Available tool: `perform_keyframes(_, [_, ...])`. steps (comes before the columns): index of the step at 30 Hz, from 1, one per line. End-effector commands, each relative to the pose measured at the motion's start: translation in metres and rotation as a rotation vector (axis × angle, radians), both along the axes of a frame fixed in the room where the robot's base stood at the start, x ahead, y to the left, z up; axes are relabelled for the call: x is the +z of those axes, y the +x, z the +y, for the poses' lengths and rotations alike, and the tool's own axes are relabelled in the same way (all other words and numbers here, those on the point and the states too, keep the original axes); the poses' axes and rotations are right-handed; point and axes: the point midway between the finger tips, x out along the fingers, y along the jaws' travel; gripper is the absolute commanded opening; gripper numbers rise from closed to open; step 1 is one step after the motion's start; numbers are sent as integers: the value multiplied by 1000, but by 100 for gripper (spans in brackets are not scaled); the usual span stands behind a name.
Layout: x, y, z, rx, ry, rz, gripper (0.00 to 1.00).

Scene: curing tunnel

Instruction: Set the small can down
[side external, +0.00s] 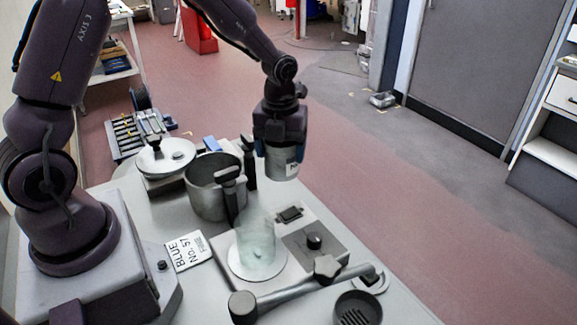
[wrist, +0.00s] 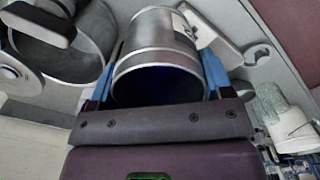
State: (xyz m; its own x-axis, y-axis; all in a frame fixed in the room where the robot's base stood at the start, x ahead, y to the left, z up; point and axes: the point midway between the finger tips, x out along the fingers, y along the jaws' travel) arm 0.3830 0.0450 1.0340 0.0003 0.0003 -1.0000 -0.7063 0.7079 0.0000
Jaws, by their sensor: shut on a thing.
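The small can (side external: 283,166) is a short grey metal cylinder with a pale label. My gripper (side external: 281,150) points down and is shut on it, with a blue finger on each side. The can hangs in the air above the far edge of the grey table, right of the large pot. In the wrist view the can (wrist: 157,45) fills the space between the blue fingers. Its open end faces the camera, and the inside looks dark blue. The can looks roughly upright; its underside is hidden.
A large metal pot (side external: 204,198) with a dark handle stands left of the can. A scale (side external: 310,241) carries a clear cylinder (side external: 256,238) on its round plate. A white card (side external: 188,252), a metal bar (side external: 300,290) and a dark round cup (side external: 357,311) are nearer the camera.

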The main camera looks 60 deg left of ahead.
Motion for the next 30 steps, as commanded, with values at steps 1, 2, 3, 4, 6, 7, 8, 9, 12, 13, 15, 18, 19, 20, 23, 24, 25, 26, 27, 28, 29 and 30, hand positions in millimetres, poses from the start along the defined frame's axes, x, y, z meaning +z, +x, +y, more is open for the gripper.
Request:
perform_keyframes(1, [-7,5,0,-1,0,1,44])
perform_keyframes(2, [-10,8,0,-1,0,1,44])
perform_keyframes(3, [-13,11,1,-1,0,0,44])
perform_keyframes(4, [-15,12,1,0,0,0,44])
perform_keyframes(6, [-17,14,2,0,0,0,44])
perform_keyframes(7, [-19,16,2,0,0,0,44])
perform_keyframes(8, [-21,17,2,0,0,0,44])
perform_keyframes(9, [-25,20,2,0,0,1,44])
perform_keyframes(12, [-40,19,2,-1,-1,4,44])
perform_keyframes(13, [-44,20,2,0,0,3,44])
perform_keyframes(15, [-51,20,2,0,0,1,44])
perform_keyframes(18, [-54,20,2,0,0,-1,44])
perform_keyframes(19, [-54,20,2,0,0,-1,44])
perform_keyframes(20, [-54,20,2,0,1,-2,44])
perform_keyframes(23, [-54,20,2,0,0,-1,44])
perform_keyframes(24, [-54,20,2,0,0,-1,44])
perform_keyframes(25, [-54,20,2,0,0,-1,44])
perform_keyframes(26, [-55,20,2,0,0,-1,44])
perform_keyframes(27, [-56,20,2,1,-1,-1,44])
perform_keyframes(28, [-57,20,2,1,0,0,44])
perform_keyframes(29, [-58,20,2,1,0,0,44])
perform_keyframes(30, [-59,20,2,1,0,0,44])
